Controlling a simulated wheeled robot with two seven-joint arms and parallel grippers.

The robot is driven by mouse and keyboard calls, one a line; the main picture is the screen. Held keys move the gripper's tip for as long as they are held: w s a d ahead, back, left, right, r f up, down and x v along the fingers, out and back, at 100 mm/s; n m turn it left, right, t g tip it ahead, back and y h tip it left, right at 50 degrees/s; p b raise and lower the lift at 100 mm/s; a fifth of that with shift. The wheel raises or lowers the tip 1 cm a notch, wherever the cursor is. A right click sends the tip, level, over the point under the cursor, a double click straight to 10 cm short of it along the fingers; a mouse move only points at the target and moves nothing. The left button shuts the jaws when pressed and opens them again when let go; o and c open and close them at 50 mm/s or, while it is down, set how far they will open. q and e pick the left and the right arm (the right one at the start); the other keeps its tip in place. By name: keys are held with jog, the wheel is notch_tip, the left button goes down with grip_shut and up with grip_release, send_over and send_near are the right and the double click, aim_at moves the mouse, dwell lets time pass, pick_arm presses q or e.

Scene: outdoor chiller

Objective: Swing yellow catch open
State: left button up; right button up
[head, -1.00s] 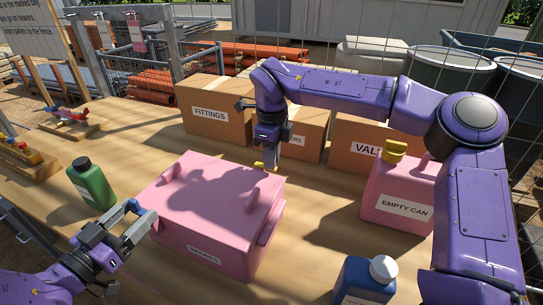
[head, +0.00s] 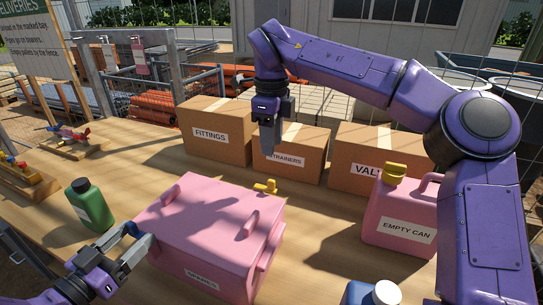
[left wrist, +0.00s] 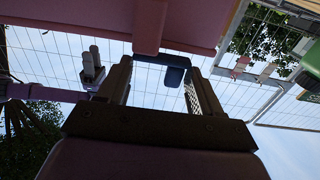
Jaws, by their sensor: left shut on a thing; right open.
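The pink box (head: 205,225) stands on the wooden table with its lid shut. The yellow catch (head: 265,186) is at the box's far right edge, one part standing up, another pointing left. My right gripper (head: 270,145) is open and empty, above and beyond the catch, apart from it. My left gripper (head: 143,238) is at the box's near left edge, shut on a blue catch (head: 130,230). The left wrist view shows the blue catch (left wrist: 174,77) between the fingers, under the pink box (left wrist: 80,38).
A green bottle (head: 90,203) stands left of the box. A pink can with a yellow cap (head: 400,215) and a blue bottle with a white cap (head: 384,292) are at the right. Cardboard boxes (head: 215,130) line the back. Table between box and can is clear.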

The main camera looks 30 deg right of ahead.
dwell(0.3)
pick_arm(q)
jog(key=o, duration=1.6)
jog(key=shift+d, duration=0.1)
jog(key=shift+c, duration=0.2)
